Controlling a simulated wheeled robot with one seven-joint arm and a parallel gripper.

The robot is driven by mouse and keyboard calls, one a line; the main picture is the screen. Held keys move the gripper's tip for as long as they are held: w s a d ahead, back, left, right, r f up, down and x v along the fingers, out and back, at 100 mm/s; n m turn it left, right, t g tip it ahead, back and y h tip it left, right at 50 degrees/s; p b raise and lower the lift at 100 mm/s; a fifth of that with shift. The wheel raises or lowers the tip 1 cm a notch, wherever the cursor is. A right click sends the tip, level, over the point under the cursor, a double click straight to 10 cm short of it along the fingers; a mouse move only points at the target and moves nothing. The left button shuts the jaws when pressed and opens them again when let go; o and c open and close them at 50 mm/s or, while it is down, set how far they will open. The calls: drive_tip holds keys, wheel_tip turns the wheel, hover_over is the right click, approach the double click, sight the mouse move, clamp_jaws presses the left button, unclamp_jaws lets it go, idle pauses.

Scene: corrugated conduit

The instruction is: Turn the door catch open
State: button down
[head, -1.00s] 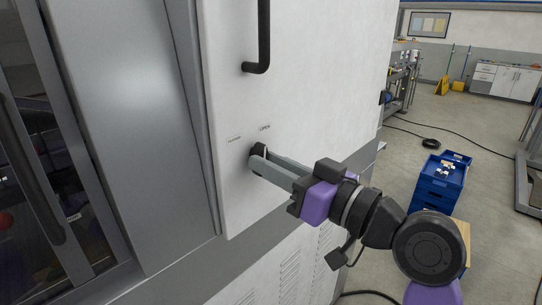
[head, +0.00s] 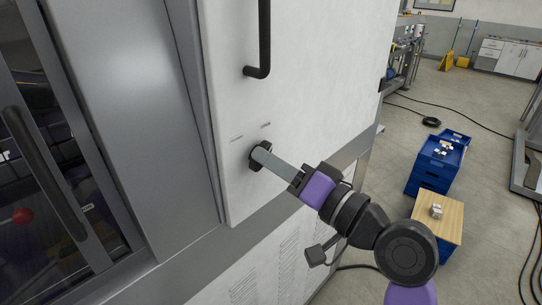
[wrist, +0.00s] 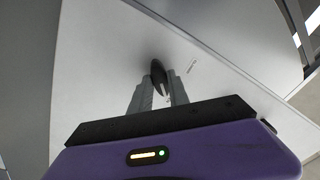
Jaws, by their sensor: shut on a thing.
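The door catch (head: 254,161) is a small black turn knob low on the white door (head: 310,70), just below two small printed labels. My gripper (head: 261,152) is shut on the catch, with its grey fingers reaching in from the right. In the head view the fingers line up and hide part of the catch. In the wrist view the dark catch (wrist: 157,70) stands between the two fingertips (wrist: 160,84). The door lies flush with its frame, as far as I can see.
A black bar handle (head: 263,40) is on the door above the catch. A glazed panel with a dark handle (head: 42,170) is at left. Blue crates (head: 432,172) and a wooden-topped stand (head: 446,217) are on the floor at right. Cables cross the floor.

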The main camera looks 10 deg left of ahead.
idle(0.4)
drive_tip(key=c, duration=1.3)
unclamp_jaws()
drive_tip(key=shift+o, duration=0.2)
drive_tip(key=b+v, duration=0.2)
drive_tip(key=v, duration=0.5)
drive_tip(key=shift+s+d, duration=0.25)
drive_tip(key=shift+d, duration=0.05)
